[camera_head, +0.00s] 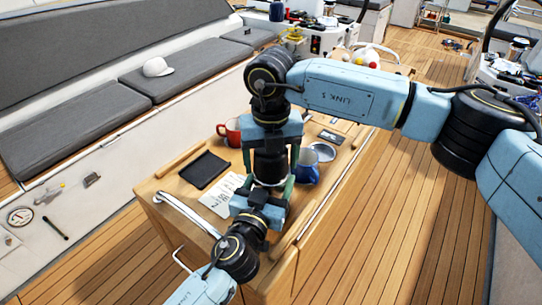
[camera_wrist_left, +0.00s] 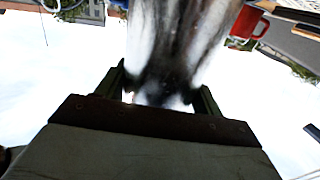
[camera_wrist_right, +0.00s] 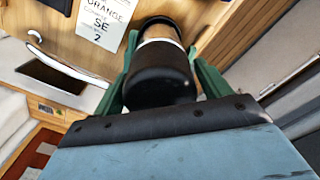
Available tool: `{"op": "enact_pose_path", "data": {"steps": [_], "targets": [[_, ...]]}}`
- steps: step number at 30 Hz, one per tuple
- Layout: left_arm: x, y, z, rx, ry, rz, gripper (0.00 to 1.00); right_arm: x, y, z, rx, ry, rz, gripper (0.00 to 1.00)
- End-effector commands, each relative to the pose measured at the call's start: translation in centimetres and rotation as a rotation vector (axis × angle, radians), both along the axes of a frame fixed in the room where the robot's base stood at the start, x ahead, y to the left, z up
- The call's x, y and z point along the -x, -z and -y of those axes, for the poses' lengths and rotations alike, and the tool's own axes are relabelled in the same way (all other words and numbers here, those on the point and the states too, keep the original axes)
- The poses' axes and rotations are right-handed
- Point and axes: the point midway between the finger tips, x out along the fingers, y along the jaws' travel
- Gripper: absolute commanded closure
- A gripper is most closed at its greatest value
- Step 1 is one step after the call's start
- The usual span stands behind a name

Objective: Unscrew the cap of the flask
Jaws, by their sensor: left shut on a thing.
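The flask (camera_head: 268,183) has a shiny metal body and stands between my two grippers in the head view, mostly hidden by them. Its metal body (camera_wrist_left: 175,45) fills the middle of the left wrist view. My left gripper (camera_head: 267,191) is shut on the body from the near side. The black cap (camera_wrist_right: 160,78) shows large in the right wrist view, with a pale band beyond it. My right gripper (camera_head: 271,158) comes from above, with its green fingers on either side of the cap.
The wooden table holds a red mug (camera_head: 230,132), a blue mug (camera_head: 307,168), a black tablet (camera_head: 205,169) and a printed sheet (camera_head: 222,195). A metal rail (camera_head: 188,212) runs along its near left edge. A cushioned bench (camera_head: 70,140) with a white cap (camera_head: 157,67) lies left.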

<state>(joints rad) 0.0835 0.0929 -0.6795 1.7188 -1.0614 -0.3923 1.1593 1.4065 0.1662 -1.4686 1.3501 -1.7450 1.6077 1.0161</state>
Motion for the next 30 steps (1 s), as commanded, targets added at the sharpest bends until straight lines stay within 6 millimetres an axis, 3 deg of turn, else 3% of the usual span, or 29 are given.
{"op": "enact_pose_path", "data": {"steps": [1, 8, 14, 30], "targets": [[0.02, 0.06, 0.0, 0.0, 0.0, -0.001, 0.97, 0.0, -0.02, -0.01, 0.0, 0.0, 0.0, 0.31], [0.02, 0.06, -0.01, 0.0, 0.0, -0.001, 0.97, -0.01, -0.05, 0.0, 0.0, 0.0, 0.0, 0.61], [0.02, 0.06, -0.01, 0.0, 0.0, -0.001, 0.97, -0.03, -0.09, 0.0, 0.0, -0.097, 0.001, 0.61], [0.02, 0.06, 0.0, 0.0, 0.0, -0.001, 0.97, -0.07, -0.18, -0.01, 0.001, -1.026, 0.002, 0.61]]}}
